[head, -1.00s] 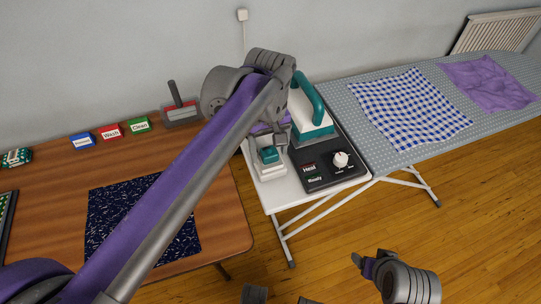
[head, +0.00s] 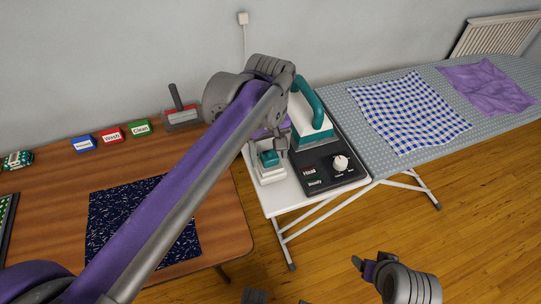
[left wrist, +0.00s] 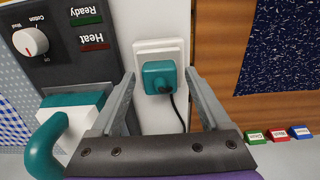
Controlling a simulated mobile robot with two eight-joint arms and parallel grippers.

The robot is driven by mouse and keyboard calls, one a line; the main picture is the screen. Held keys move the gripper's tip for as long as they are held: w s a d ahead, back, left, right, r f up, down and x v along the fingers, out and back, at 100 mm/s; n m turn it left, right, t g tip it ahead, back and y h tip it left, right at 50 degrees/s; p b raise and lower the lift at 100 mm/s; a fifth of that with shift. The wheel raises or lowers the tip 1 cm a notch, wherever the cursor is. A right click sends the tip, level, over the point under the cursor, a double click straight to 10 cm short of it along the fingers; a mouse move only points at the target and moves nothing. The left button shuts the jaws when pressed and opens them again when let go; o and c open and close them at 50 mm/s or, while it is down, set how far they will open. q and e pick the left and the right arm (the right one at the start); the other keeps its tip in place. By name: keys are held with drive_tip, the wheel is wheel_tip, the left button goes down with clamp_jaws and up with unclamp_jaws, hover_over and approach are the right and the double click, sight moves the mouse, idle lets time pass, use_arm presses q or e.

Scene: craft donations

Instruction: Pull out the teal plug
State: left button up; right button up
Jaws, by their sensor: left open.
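The teal plug (head: 269,158) sits in a white socket block (head: 271,176) on the white end shelf of the ironing board. In the left wrist view the plug (left wrist: 160,76) lies between my fingertips, with a dark cable running from it toward the gripper. My left gripper (left wrist: 160,80) is open, one finger on each side of the plug with gaps between. In the head view the left gripper (head: 275,142) is just above the plug, partly hidden by its own arm. My right gripper (head: 358,262) is at the lower right, far from the plug; its jaw gap is unclear.
A teal and white iron (head: 311,115) stands on a black base with a dial (head: 341,163), right beside the plug. A blue checked cloth (head: 410,110) and a purple cloth (head: 487,85) lie on the board. A wooden table (head: 225,215) is at the left.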

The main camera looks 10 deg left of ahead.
sight(269, 155)
idle(0.6)
use_arm(q)
clamp_jaws()
idle(0.4)
drive_tip(key=shift+r+p, duration=0.2)
drive_tip(key=shift+p, duration=0.1)
drive_tip(key=shift+r+p, duration=2.4)
drive_tip(key=shift+r, duration=0.45)
